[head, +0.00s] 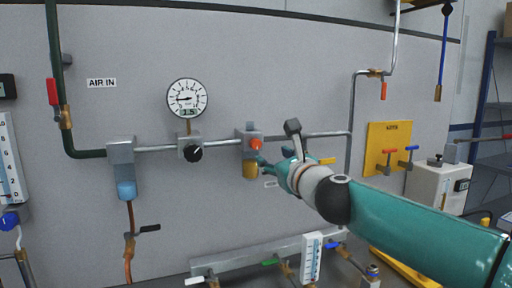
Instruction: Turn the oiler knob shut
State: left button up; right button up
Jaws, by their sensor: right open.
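The oiler (250,172) is a small unit on the grey panel with a yellow bowl under a grey block. An orange-red knob (256,144) sits on the front of that block. My right gripper (264,162) is open, close to the lower right of the knob; the picture does not show whether it touches it. The hand and wrist reach in from the right and cover the panel just right of the oiler. My left gripper is not in view.
A regulator with a black knob (195,153) sits left of the oiler, below a pressure gauge (187,98). A filter with a blue bowl (126,189) is further left. A horizontal pipe (310,136) runs right. Below stands a manifold with coloured valve levers (270,262).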

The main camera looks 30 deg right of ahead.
aim_at(257, 146)
jog(key=p+x, duration=0.2)
jog(key=x, duration=1)
jog(key=shift+d+f+p, duration=0.1)
jog(key=shift+p, duration=0.2)
jog(key=c, duration=1)
jog(key=shift+a, duration=0.25)
grip_shut()
jog(key=shift+d, duration=0.2)
